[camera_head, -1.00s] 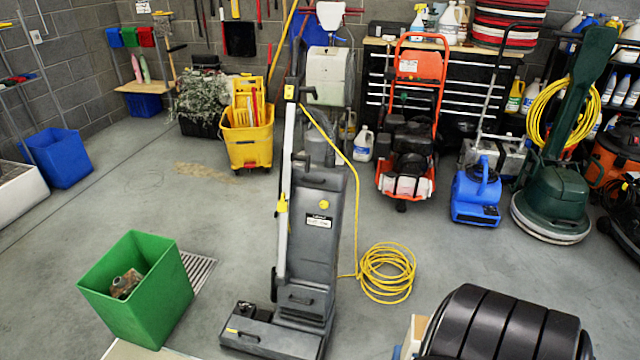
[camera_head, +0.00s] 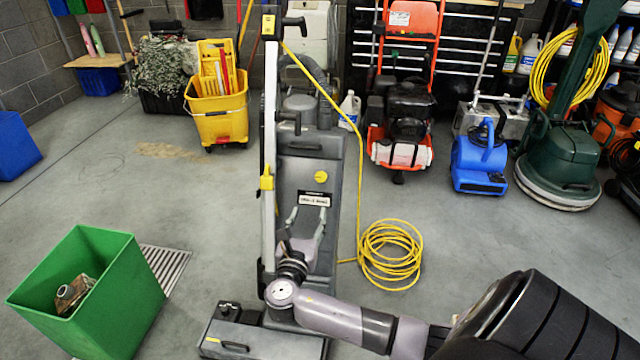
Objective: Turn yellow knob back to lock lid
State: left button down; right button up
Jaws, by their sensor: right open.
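A grey upright floor machine (camera_head: 292,150) stands in the middle of the head view. Its round yellow knob (camera_head: 321,177) is on the front of the grey body, above a small label, and is in plain sight. My right gripper (camera_head: 307,212) is in front of the body, below the knob, with its fingers pointing up. Its two fingers are spread apart with nothing between them, and it appears apart from the knob. The lid's edges and whether it is locked cannot be made out. My left gripper is not in view.
A coiled yellow cable (camera_head: 390,253) lies on the floor right of the machine. A green bin (camera_head: 112,290) stands at the lower left by a floor grate (camera_head: 165,268). A yellow mop bucket (camera_head: 218,112) and an orange machine (camera_head: 400,105) stand behind.

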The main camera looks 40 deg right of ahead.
aim_at(320, 177)
jog(key=b+x, duration=0.3)
jog(key=x, duration=1.2)
jog(key=shift+f, duration=0.15)
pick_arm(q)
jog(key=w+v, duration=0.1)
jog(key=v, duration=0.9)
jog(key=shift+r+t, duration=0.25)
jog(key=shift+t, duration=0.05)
pick_arm(e)
jog(key=shift+w+d, duration=0.4)
jog(key=shift+d, duration=0.05)
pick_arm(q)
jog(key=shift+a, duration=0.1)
pick_arm(e)
jog(key=shift+c, duration=0.4)
grip_shut()
